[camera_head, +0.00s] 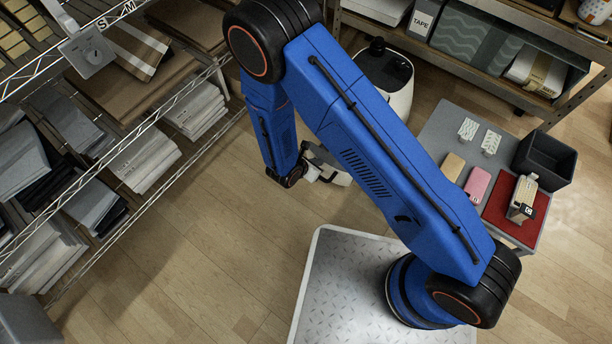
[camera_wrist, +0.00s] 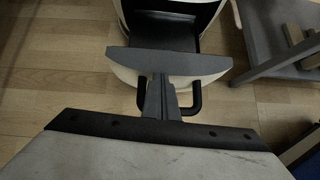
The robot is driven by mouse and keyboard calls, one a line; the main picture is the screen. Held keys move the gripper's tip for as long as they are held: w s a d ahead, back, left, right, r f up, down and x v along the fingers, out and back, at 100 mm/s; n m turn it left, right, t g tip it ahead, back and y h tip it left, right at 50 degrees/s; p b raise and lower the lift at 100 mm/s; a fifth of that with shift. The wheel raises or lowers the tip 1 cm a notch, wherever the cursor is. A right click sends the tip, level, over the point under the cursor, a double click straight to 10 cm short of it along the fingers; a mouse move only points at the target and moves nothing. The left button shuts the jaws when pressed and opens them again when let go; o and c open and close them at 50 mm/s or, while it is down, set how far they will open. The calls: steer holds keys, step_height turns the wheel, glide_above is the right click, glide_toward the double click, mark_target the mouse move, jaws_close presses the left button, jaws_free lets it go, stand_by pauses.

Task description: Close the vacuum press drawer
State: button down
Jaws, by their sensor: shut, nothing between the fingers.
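The vacuum press shows in the head view as a cream, rounded body (camera_head: 397,97) with a dark top knob, partly hidden by my arm. In the wrist view its cream body (camera_wrist: 128,14) has a dark opening at the top. The drawer stands out of that opening, with a grey front edge (camera_wrist: 120,59), a cream front and a black handle (camera_wrist: 197,98). My gripper (camera_wrist: 158,80) is shut and empty, its fingers overlapping the handle and drawer front in the picture. Whether they touch is unclear. In the head view my gripper (camera_head: 314,168) is beside the cream drawer (camera_head: 340,180).
A wire shelf with folded goods (camera_head: 150,155) stands at left. A grey table (camera_head: 440,130) with phone cases, a red mat (camera_head: 497,208) and a dark bin (camera_head: 545,160) stands at right. A storage shelf (camera_head: 470,65) is behind. The wood floor (camera_head: 215,235) between is clear.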

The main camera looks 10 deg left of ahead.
steer(key=w+d, duration=0.4)
steer(key=w, duration=0.7)
steer(key=shift+w+d, duration=0.15)
steer(key=shift+d, duration=0.25)
steer(key=shift+a, duration=0.1)
